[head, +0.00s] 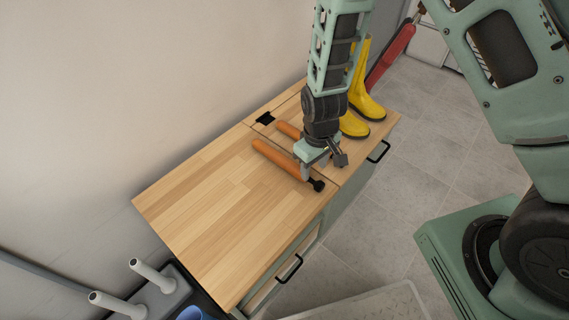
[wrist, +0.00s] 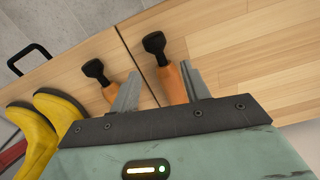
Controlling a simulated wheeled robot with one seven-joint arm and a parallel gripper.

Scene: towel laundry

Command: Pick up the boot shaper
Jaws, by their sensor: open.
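Two boot shapers, orange rods with black knobs, lie on the wooden cabinet top. The nearer shaper (head: 275,160) is in plain view in the head view; the other (head: 288,130) is partly hidden behind my gripper (head: 322,166). In the wrist view, one shaper (wrist: 173,84) shows between my fingers, close to the right finger. The other shaper (wrist: 109,93) is left of the left finger, which partly covers it. My gripper (wrist: 160,72) is open, low over the top, near the knob ends. I cannot tell whether a finger touches a shaper.
Yellow boots (head: 354,125) stand on the cabinet top (head: 205,190) beside my arm, with a red object (head: 391,52) behind them. A black fitting (head: 265,118) lies near the wall. The cabinet top's left part is clear. A grey rack with white pegs (head: 152,275) stands at lower left.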

